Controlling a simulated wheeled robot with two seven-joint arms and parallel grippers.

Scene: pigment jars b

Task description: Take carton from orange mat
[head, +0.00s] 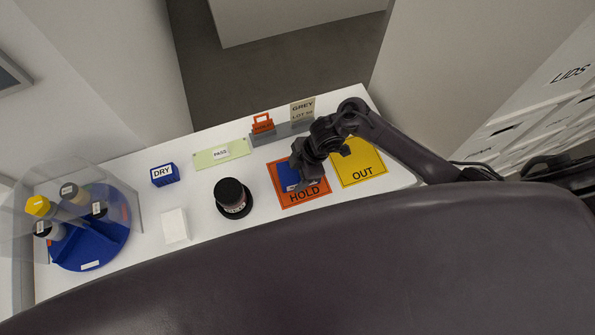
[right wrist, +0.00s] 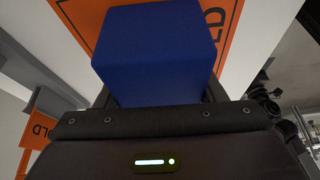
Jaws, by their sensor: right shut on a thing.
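The carton is a blue box (head: 288,177) at the orange mat (head: 291,203) marked HOLD, partly hidden by my right gripper in the head view. My right gripper (head: 304,172) is over the mat and shut on the blue carton. In the right wrist view the carton (right wrist: 155,50) fills the space between the fingers, with the orange mat (right wrist: 80,20) behind it. I cannot tell whether the carton still touches the mat. My left gripper is not in view.
A yellow OUT mat (head: 358,168) lies right of the orange one. Left are a dark jar (head: 232,198), a white block (head: 175,226), a blue DRY block (head: 165,174), a green card (head: 221,154) and a blue turntable (head: 92,247) with jars. Behind stands an orange tag (head: 263,125).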

